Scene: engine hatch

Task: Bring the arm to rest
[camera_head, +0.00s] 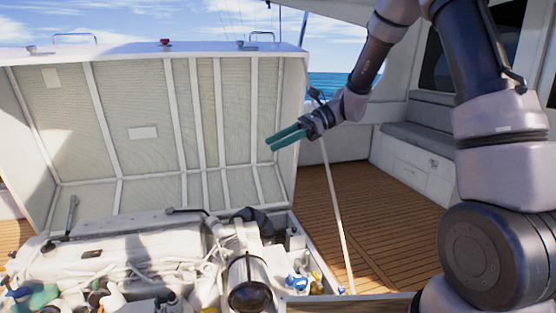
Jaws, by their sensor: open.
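My gripper (286,138) has two teal fingers and hangs in the air in front of the raised hatch lid's right part. Its fingers point left, and nothing shows between them. My arm comes in from the right side and bends over the wooden deck. The open engine hatch lid (152,133) stands up, white with ribs and grey padding. The engine (120,255) lies below in the bay, left of and lower than my gripper.
A thin pale strut (336,220) rises from the bay's right edge, passing close to my gripper and forearm. Wooden deck (385,210) is clear to the right of it. A padded bench (415,150) stands behind. A dark round-ended cylinder (249,294) sits in the bay.

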